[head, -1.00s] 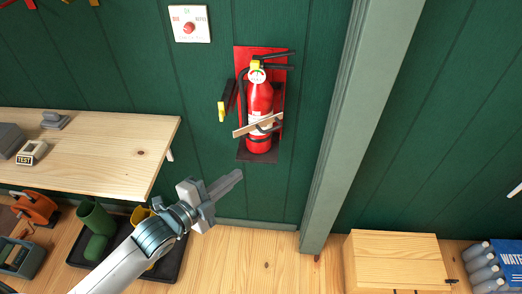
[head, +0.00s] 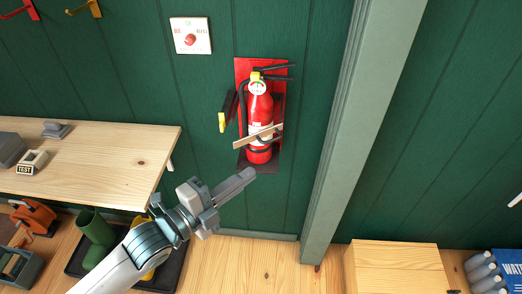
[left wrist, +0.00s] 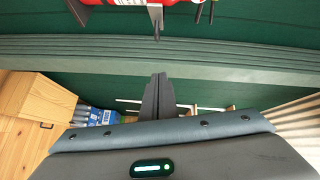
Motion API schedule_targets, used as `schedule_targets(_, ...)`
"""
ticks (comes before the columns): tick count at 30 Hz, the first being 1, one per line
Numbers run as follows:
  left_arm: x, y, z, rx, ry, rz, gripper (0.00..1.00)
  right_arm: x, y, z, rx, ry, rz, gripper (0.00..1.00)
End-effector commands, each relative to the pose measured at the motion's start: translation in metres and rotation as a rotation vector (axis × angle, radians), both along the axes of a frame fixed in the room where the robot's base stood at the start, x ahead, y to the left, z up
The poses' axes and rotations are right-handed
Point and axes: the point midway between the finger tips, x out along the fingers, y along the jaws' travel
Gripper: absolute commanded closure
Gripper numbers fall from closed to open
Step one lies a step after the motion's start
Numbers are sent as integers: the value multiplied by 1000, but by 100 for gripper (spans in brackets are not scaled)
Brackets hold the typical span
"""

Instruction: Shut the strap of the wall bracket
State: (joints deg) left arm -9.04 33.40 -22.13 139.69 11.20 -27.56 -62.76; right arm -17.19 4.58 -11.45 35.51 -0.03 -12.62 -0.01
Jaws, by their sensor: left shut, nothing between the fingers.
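A red fire extinguisher (head: 260,106) stands upright in the wall bracket (head: 243,70), which has a red back plate and a dark base. A black piece with a yellow end (head: 222,122), seemingly the strap, sticks out on the left, apart from the extinguisher's front. A tan bar (head: 243,143) slants across the lower cylinder. My left gripper (head: 246,175) is shut and empty, its tips below and slightly left of the extinguisher's foot in the head view. In the left wrist view its fingers (left wrist: 158,95) are together; the extinguisher (left wrist: 120,3) is cut off at the top. My right gripper is out of view.
A wooden shelf (head: 100,165) juts from the wall at left, near my left arm. Boots on a black tray (head: 175,270) lie below it. A green post (head: 350,130) stands right of the extinguisher. A wooden box (head: 395,265) and water bottles (head: 482,265) sit at lower right.

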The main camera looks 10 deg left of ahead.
Motion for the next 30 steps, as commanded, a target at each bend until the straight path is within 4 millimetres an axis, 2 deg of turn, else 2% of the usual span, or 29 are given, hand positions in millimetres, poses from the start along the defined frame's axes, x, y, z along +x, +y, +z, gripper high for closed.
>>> schedule_targets(15, 71, -50, 0, -2, 0, 0, 100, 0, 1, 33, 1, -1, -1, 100)
schedule_targets(21, 89, -30, -8, 2, 2, -1, 100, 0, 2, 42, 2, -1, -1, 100)
schedule_targets(30, 98, -22, -11, 1, -1, 0, 100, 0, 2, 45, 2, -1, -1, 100)
